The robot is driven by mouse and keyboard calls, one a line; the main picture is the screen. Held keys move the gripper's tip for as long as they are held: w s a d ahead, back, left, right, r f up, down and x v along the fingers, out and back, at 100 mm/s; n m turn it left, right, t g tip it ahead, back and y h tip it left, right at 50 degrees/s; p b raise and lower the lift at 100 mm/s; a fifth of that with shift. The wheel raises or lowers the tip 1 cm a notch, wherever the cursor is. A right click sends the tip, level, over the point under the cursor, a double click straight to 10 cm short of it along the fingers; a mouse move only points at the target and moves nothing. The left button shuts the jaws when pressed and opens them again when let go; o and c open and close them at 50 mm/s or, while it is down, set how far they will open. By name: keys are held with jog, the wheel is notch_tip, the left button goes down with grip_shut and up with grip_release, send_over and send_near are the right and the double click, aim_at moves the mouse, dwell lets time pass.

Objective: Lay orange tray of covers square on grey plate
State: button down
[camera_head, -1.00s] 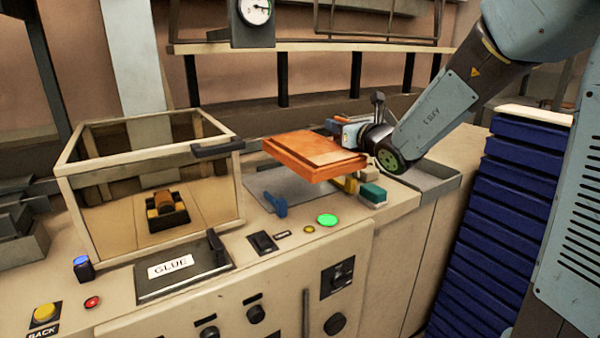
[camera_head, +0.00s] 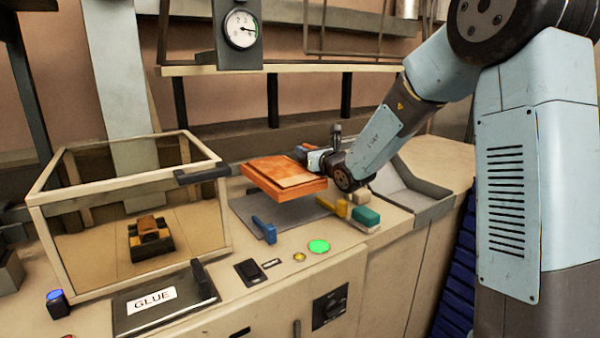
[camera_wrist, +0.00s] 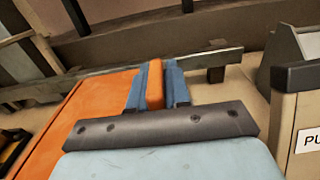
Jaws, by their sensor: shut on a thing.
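The orange tray (camera_head: 262,181) with a stack of flat covers (camera_head: 285,170) in it hangs above the grey plate (camera_head: 290,212) on the bench. My gripper (camera_head: 312,160) is at the tray's right side, shut on its edge. In the wrist view, the blue fingers (camera_wrist: 156,85) close on an orange piece of the tray (camera_wrist: 70,120), which spreads to the left. The tray looks roughly level and apart from the plate, whose front part shows below it. The plate's back part is hidden by the tray.
A blue clamp (camera_head: 264,229) stands at the plate's front edge. A yellow block (camera_head: 342,208) and a teal-topped block (camera_head: 366,217) stand at its right. A glass-sided box (camera_head: 130,205) stands to the left, its dark handle (camera_head: 202,174) near the tray. A grey bin (camera_head: 410,190) lies right.

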jog(key=shift+w+a+f, duration=0.3)
jog(key=shift+w+f, duration=0.2)
jog(key=shift+f, duration=0.7)
jog(key=shift+w+a+f, duration=0.3)
jog(key=shift+w+f, duration=0.25)
jog(key=shift+f, duration=0.7)
jog(key=shift+w+a+f, duration=0.3)
jog(key=shift+w+f, duration=0.2)
jog(key=shift+f, duration=0.7)
jog(key=shift+f, duration=0.6)
jog(key=c, duration=1.1)
grip_release()
